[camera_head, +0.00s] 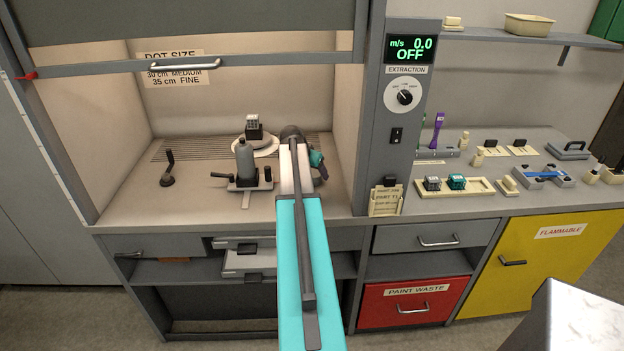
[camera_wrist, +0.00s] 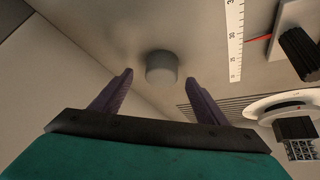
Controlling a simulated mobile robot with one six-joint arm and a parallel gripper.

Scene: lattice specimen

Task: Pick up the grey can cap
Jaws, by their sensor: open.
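The grey can cap (camera_wrist: 162,68) is a short, pale grey cylinder on the fume hood floor in the wrist view. My gripper (camera_wrist: 158,77) is open, with one purple finger to the left of the cap and one to the right. The cap appears beyond or level with the fingertips, and neither finger visibly touches it. I cannot tell the remaining distance. In the head view, my arm covers the area around the gripper, and I cannot make out the cap there.
A grey spray can (camera_head: 245,162) stands in a holder left of my arm. Behind it, a dark lattice block (camera_head: 253,128) sits on a white round turntable (camera_head: 268,148). A ruler (camera_wrist: 234,40) lies right of the cap. The hood sash (camera_head: 190,65) is raised.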

